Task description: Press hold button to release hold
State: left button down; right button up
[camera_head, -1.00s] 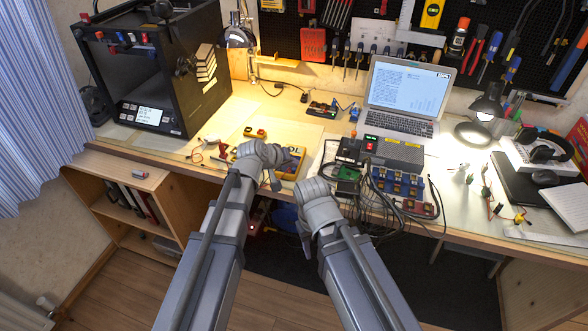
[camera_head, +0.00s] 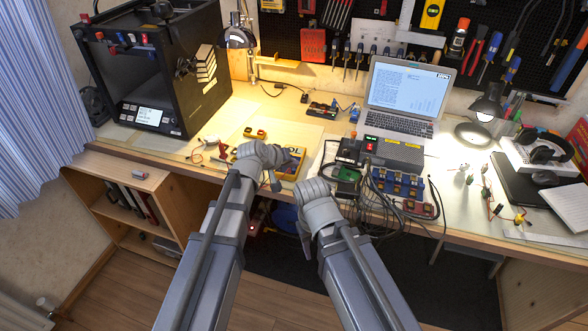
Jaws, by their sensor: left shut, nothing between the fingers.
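A yellow multimeter (camera_head: 297,160) lies on the front part of the workbench, left of centre, with "OL" on its display. My left arm's wrist covers much of its left and lower side, and I cannot make out the hold button. My left gripper (camera_head: 275,181) is shut and empty at the multimeter's near left side. I cannot tell whether it touches the meter. My right arm's wrist (camera_head: 316,191) is at the bench's front edge, right of the meter. Its fingers are hidden.
A grey power unit (camera_head: 400,152) with a red switch, and blue terminal blocks (camera_head: 397,181) with wires, stand close to the right. A laptop (camera_head: 405,95) is behind them. A black 3D printer (camera_head: 150,70) stands at left. Loose leads lie left of the meter.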

aim_at(292, 173)
pick_arm(q)
jog(key=shift+f, duration=0.1)
dwell(0.5)
jog(key=shift+f+b, duration=0.4)
jog(key=shift+b, duration=0.1)
jog(key=shift+r, duration=0.1)
jog(key=shift+r+p, duration=0.45)
jog(key=shift+p, duration=0.05)
notch_tip(292, 173, up, 6)
jog(key=p, duration=0.6)
